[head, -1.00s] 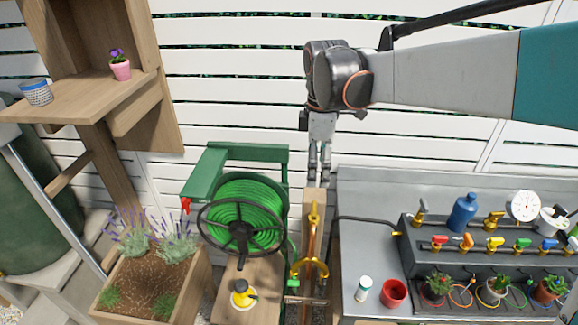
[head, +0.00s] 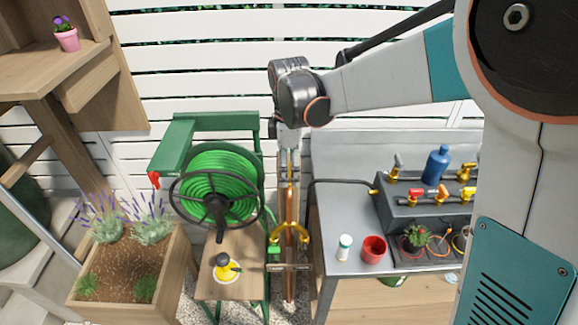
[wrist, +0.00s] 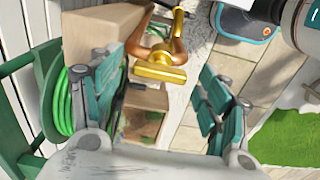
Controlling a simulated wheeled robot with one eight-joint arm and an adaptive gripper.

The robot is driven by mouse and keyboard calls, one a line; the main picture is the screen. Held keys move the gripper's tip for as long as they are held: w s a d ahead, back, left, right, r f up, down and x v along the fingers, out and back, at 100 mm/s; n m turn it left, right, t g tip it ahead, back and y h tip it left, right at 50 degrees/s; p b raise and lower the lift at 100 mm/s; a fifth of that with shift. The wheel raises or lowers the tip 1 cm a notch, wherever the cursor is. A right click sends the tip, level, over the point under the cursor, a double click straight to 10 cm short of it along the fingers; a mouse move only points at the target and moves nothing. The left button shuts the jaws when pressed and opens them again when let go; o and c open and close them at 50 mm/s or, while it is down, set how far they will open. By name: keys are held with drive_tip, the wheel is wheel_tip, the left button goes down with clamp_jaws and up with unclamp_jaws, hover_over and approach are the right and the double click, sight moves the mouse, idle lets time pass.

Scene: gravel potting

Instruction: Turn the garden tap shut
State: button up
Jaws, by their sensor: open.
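The brass garden tap (wrist: 160,72) shows in the wrist view, with a wide bar-like part facing the camera and copper-coloured pipe behind it. In the head view brass fittings (head: 289,236) stand on the narrow upright post, partly hidden higher up by my gripper. My gripper (head: 289,178) points down above the post. In the wrist view its teal fingers (wrist: 155,85) are spread wide, with the tap in the gap between them in the picture. The gripper is empty. I cannot tell how far the tap is from the fingertips or how its handle is turned.
A green hose reel (head: 220,185) stands close on the left of the post. A grey bench (head: 335,255) on the right carries a red pot (head: 373,249), a white bottle (head: 345,247) and a row of small valves. A lavender planter (head: 130,265) is at lower left.

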drive_tip(key=c, duration=1.1)
drive_tip(key=shift+o, duration=0.2)
drive_tip(key=shift+m, duration=0.3)
drive_tip(key=m+p, duration=0.1)
drive_tip(key=m, duration=0.2)
drive_tip(key=m+p, duration=0.1)
drive_tip(key=m, duration=0.8)
drive_tip(key=shift+m, duration=0.3)
drive_tip(key=m+p, duration=0.1)
drive_tip(key=m, duration=0.3)
drive_tip(key=shift+m, duration=0.3)
